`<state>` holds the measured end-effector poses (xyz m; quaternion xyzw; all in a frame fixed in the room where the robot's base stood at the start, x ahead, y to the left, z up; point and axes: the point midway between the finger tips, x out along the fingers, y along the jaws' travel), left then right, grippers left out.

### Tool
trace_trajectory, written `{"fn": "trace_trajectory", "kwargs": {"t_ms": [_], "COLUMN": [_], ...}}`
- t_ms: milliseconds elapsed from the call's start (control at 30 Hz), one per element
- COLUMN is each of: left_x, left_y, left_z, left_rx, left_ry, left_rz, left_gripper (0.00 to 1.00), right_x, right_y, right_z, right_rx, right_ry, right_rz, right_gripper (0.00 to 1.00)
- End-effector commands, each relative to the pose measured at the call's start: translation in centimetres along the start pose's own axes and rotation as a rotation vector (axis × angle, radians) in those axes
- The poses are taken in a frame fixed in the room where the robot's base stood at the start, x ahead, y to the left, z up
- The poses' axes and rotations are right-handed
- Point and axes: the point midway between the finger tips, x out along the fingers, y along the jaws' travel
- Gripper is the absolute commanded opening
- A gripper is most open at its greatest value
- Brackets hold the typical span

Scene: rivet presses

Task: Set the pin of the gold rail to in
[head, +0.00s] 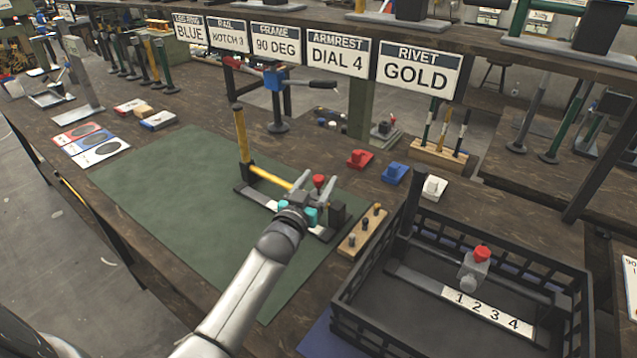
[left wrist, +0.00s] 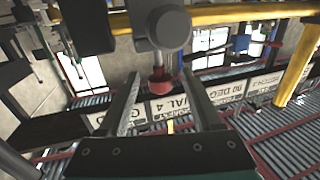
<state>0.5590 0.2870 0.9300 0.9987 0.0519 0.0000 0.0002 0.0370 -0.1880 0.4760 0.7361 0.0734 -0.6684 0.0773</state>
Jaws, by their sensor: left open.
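The gold rail (head: 270,178) is a yellow bar lying on a dark base on the green mat, with a yellow post upright at its left end. Its pin has a red knob (head: 319,180), near the bar's right end. In the left wrist view the red knob (left wrist: 160,82) hangs below a grey round housing (left wrist: 168,27), with the yellow bar (left wrist: 240,14) behind. My left gripper (head: 314,184) is open, with one finger on each side of the knob; I see gaps between them. I cannot tell whether the pin is in or out. My right gripper is not in view.
A wooden block with pegs (head: 362,232) stands right of the rail. A black crate (head: 345,310) at front right holds a grey slider with a red knob and a 1-to-4 scale. Red, blue and white small parts lie behind. The mat's left part (head: 165,190) is clear.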

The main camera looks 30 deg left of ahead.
Motion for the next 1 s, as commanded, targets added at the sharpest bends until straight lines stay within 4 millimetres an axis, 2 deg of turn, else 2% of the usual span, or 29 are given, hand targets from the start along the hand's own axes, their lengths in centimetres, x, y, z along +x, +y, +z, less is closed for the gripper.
{"fn": "trace_trajectory", "kwargs": {"t_ms": [400,1000], "left_x": [0.62,0.6], "left_y": [-0.02,-0.02], "left_z": [-0.03,-0.02], "left_rx": [0.001,0.0], "left_ry": [0.0,0.0], "left_rz": [0.0,0.0], "left_gripper": [0.66,0.0], "right_x": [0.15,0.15], "right_y": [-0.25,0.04], "right_z": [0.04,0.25], "right_rx": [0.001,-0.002], "right_ry": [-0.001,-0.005], "right_rz": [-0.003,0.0], "right_gripper": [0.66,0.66]}}
